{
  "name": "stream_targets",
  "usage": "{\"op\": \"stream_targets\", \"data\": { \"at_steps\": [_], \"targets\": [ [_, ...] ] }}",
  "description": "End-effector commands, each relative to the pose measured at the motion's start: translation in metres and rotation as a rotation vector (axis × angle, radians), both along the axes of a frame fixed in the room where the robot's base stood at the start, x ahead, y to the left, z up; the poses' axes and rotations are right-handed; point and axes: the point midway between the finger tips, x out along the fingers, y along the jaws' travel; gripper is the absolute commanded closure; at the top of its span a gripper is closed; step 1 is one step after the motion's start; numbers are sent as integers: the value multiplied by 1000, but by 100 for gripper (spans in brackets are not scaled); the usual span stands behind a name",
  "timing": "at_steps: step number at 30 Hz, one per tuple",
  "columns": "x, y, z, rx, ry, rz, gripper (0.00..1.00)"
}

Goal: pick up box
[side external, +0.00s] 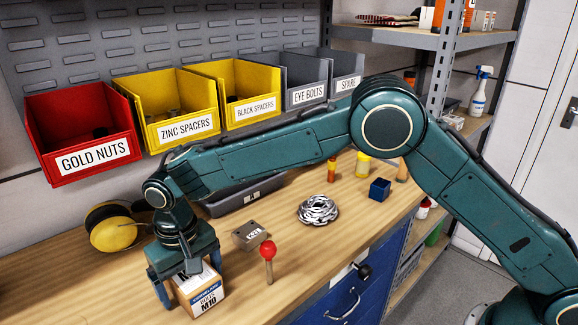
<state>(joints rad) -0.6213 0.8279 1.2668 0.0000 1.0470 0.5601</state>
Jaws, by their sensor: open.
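A cardboard box (205,297) with a blue-and-white label reading M10 sits on the wooden workbench at the lower left. My gripper (182,288) is over it, pointing down. The fingers are open and reach down about the box, one in front of its left side and one behind. Part of the box's top and left side is hidden by my gripper. I cannot tell whether the fingers touch it.
A red-knobbed peg (268,262) and a small metal block (249,236) stand close right of the box. Yellow ear defenders (115,230) lie behind left. A silver coil (318,210) and blue cube (380,189) are farther right. A red bin (80,125) hangs above.

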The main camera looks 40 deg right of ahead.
Motion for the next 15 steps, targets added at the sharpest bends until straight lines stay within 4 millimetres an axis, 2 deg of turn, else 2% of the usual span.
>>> {"op": "stream_targets", "data": {
  "at_steps": [1, 10, 15],
  "targets": [
    [0, 0, 0, 0, 0, 0, 15],
    [0, 0, 0, 0, 0, 0, 74],
    [0, 0, 1, 1, -2, 0, 74]
  ]
}}
